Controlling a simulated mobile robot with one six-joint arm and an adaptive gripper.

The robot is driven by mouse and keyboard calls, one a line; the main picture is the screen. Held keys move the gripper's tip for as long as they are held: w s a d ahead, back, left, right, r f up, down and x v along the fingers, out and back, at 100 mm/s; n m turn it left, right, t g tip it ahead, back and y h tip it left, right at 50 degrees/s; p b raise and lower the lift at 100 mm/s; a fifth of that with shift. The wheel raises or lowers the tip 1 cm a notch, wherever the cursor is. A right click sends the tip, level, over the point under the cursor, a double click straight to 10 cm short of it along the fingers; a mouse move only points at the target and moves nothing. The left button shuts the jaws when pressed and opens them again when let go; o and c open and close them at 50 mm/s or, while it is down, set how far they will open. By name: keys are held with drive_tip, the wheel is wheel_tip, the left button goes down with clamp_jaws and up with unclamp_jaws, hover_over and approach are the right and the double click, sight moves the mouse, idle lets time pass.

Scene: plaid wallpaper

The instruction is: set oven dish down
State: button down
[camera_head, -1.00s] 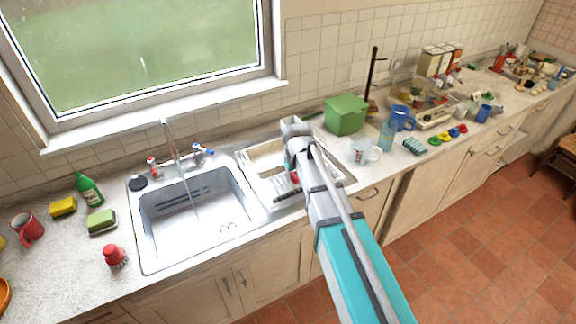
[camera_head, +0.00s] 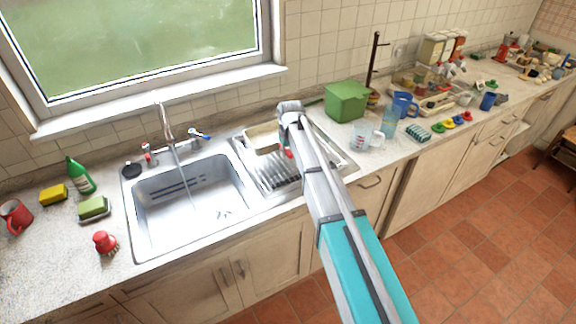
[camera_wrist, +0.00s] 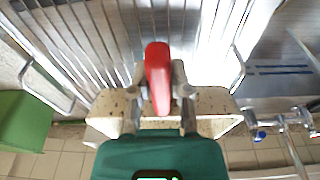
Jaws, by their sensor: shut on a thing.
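The oven dish (camera_head: 262,139) is a cream, speckled dish at the back of the metal drying rack (camera_head: 272,178), right of the sink. It also shows in the wrist view (camera_wrist: 215,101), crossing beneath the fingers. Whether the dish touches the rack or drainboard is not clear.
The sink (camera_head: 190,205) with its tap (camera_head: 165,125) is to the left. The rack's front part is bare.

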sight(285, 166)
drive_tip(key=shift+w+a+f+b, duration=0.25)
drive_tip(key=shift+w+f+b, duration=0.7)
drive_tip(key=shift+f, duration=0.3)
drive_tip(key=shift+w+a+f+b, duration=0.1)
drive_tip(key=shift+w+f+b, duration=0.4)
drive_tip(key=shift+f+b, duration=0.15)
drive_tip(key=shift+s+f+b, duration=0.1)
drive_tip(key=shift+f+b, duration=1.2)
drive_tip(key=c, duration=0.6)
unclamp_jaws()
drive_tip(key=shift+r, duration=0.1)
drive_tip(key=r+p, duration=0.4)
drive_tip(key=s+r+p, duration=0.1)
drive_tip(key=r+p, duration=0.2)
drive_tip(key=p, duration=0.1)
drive_tip(key=d+r+p, duration=0.1)
drive_tip(key=r+p, duration=0.3)
drive_tip(key=shift+s+r, duration=0.25)
drive_tip(key=shift+r, duration=0.1)
